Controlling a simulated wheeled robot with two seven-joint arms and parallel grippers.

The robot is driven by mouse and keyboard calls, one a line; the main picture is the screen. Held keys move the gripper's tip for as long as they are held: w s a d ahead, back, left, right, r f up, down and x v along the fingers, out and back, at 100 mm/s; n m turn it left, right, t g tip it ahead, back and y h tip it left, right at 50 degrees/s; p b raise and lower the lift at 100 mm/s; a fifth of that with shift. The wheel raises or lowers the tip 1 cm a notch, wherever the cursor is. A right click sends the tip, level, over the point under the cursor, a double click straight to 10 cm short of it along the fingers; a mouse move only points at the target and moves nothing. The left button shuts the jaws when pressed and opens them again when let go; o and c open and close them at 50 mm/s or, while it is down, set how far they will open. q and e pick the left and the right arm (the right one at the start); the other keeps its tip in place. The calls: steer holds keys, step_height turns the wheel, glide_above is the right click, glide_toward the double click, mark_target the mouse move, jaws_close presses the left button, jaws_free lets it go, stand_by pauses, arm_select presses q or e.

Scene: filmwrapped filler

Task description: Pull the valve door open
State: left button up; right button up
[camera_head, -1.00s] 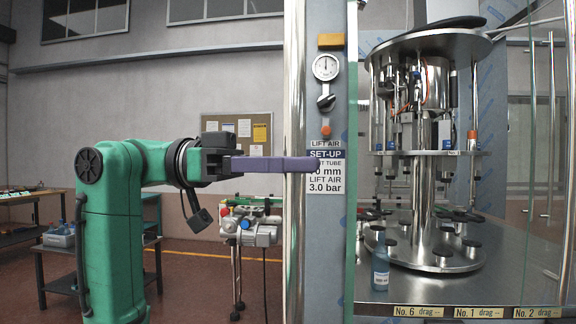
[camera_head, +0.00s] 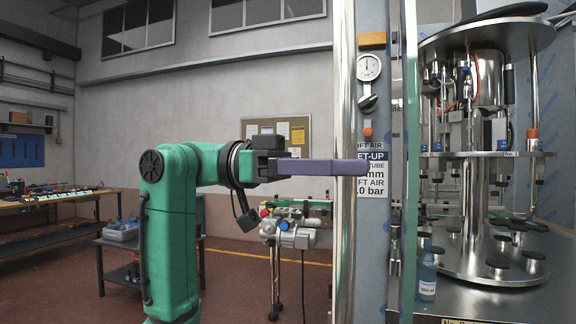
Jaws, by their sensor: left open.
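My left arm comes in from the left, and its gripper (camera_head: 364,168), with long purple fingers, points right. The fingers are seen from the side and overlap. They pass in front of a shiny vertical post and a grey panel with a label (camera_head: 372,185), and nothing shows held in them. A clear glass panel with a green edge (camera_head: 411,120) stands upright just right of the fingertips, at the filler's front. I cannot tell whether this is the valve door, and no handle is clear on it. My right gripper is out of view.
The filler carousel (camera_head: 478,215) stands at the right, with a blue bottle (camera_head: 427,278) at its lower left. A pressure gauge (camera_head: 369,68) sits on the grey panel. Benches (camera_head: 60,200) stand at the left. Red floor (camera_head: 240,290) is open behind my arm.

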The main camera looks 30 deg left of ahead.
arm_select(q)
steer(key=s+a+b, duration=0.1)
steer(key=s+a, duration=0.1)
steer(key=a, duration=1.2)
steer(key=shift+a, duration=0.2)
